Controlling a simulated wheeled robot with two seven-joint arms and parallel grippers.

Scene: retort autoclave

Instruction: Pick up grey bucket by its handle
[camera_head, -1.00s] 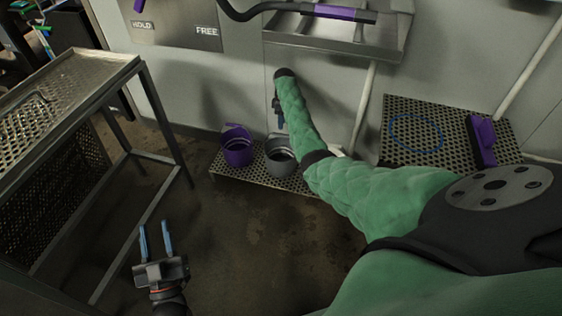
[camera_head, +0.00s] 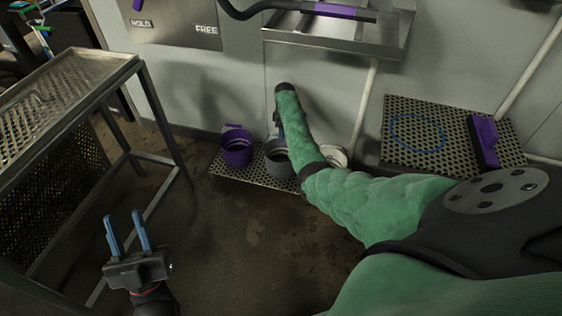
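The grey bucket (camera_head: 279,160) stands on a low perforated shelf by the wall, beside a purple bucket (camera_head: 237,148). My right gripper (camera_head: 280,130) points down at the grey bucket's top, mostly hidden behind my green-sleeved forearm. Its blue fingertips reach the rim area. I cannot tell whether they are around the handle or touching it, and the handle is not clearly visible. My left gripper (camera_head: 127,228) is open and empty over the floor at lower left, far from the buckets.
A white round container (camera_head: 333,156) sits right of the grey bucket, partly behind my arm. The low shelf (camera_head: 262,178) holds the buckets. A metal table (camera_head: 70,80) stands left. A perforated platform (camera_head: 440,160) with a blue ring and a purple-handled tool (camera_head: 484,140) is right. A sink ledge (camera_head: 335,38) is above.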

